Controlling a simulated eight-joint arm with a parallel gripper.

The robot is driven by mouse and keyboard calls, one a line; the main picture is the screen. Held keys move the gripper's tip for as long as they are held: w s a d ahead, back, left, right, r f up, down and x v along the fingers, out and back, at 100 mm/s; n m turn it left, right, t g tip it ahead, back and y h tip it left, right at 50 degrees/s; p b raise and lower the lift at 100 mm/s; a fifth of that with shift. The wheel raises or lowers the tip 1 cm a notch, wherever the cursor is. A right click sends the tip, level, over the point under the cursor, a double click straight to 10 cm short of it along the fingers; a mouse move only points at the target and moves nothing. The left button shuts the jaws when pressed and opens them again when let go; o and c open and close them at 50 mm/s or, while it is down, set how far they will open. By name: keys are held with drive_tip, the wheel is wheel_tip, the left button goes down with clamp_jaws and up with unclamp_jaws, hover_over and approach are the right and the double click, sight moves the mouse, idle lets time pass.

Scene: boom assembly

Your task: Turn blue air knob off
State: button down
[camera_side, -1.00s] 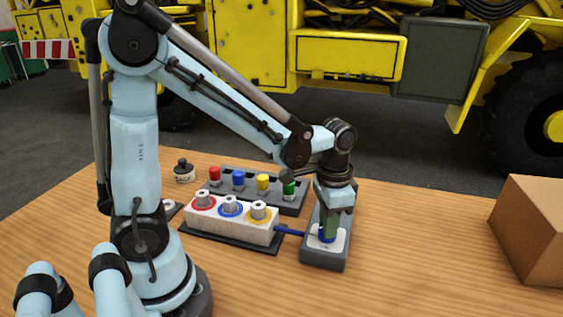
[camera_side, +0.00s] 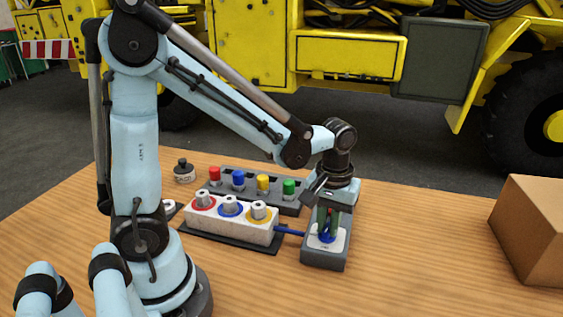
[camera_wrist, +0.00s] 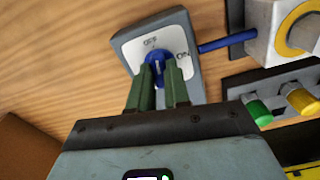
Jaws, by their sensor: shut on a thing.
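The blue air knob (camera_wrist: 157,70) sits on a white plate (camera_wrist: 128,50) on a grey box (camera_wrist: 187,27). The plate carries the labels OFF and ON. The light line on the knob points roughly toward OFF. My gripper (camera_wrist: 160,68) has its two green fingers on either side of the knob, shut on it. In the side view my gripper (camera_side: 328,230) points straight down at the grey box (camera_side: 323,260), and the blue knob (camera_side: 327,238) shows low between the fingers. The fingers hide part of the knob.
A blue hose (camera_side: 289,231) joins the grey box to a white block (camera_side: 240,227) with red, blue and yellow ringed ports. Behind it is a grey rack (camera_side: 262,190) with coloured plugs. A cardboard box (camera_side: 535,230) stands at the right. The table between is clear.

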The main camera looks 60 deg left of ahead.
drive_tip(key=shift+n, duration=0.9)
drive_tip(key=c, duration=1.1)
unclamp_jaws()
drive_tip(key=shift+r, duration=6.05)
drive_tip(key=m+t, duration=0.7)
drive_tip(key=m, duration=0.2)
approach(328, 227)
drive_tip(key=shift+w+a+r, duration=0.6)
drive_tip(key=shift+w+a, duration=0.15)
drive_tip(key=shift+w, duration=0.05)
